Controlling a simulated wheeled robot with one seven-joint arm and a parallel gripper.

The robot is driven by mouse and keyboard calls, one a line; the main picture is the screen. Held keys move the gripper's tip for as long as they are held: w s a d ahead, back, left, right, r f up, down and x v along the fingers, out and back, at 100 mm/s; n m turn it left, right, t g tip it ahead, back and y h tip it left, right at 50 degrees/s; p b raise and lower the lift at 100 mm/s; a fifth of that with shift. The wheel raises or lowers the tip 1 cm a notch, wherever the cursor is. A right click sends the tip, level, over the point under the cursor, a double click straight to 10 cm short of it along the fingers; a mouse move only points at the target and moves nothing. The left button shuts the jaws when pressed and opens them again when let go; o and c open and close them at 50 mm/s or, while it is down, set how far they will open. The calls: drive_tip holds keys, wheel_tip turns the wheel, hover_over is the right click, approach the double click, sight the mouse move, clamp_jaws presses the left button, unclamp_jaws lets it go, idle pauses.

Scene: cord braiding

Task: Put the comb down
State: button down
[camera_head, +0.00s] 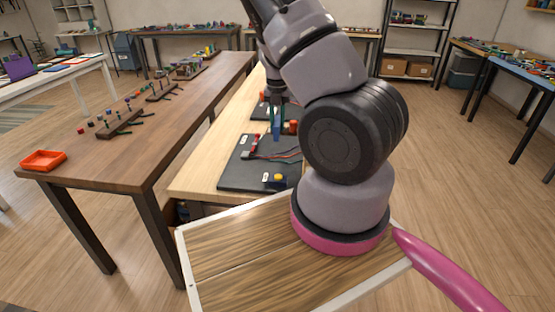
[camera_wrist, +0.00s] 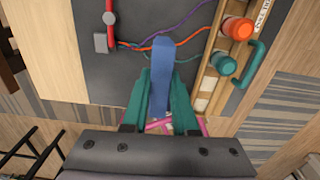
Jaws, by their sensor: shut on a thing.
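The blue comb (camera_wrist: 161,62) is upright in the wrist view, between the teal fingers of my gripper (camera_wrist: 162,85), which is shut on it. In the head view the comb (camera_head: 277,130) shows as a small blue piece below my gripper (camera_head: 275,112), over the dark board (camera_head: 235,178). In the wrist view purple, orange and blue cords (camera_wrist: 190,37) run across the board near the comb's far end. I cannot tell whether the comb touches the cords or board.
A red clamp (camera_wrist: 109,30) holds the cords' left side. A wooden rack (camera_wrist: 215,70) with an orange knob (camera_wrist: 236,30) and a teal knob (camera_wrist: 225,64) stands right of the comb. A yellow knob (camera_head: 279,178) is at the board's near edge. A brown table (camera_head: 170,125) is at left.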

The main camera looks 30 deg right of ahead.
wheel_tip(320, 180, down, 10)
idle(0.5)
drive_tip(key=c, duration=0.7)
unclamp_jaws()
drive_tip(key=shift+f, duration=0.1)
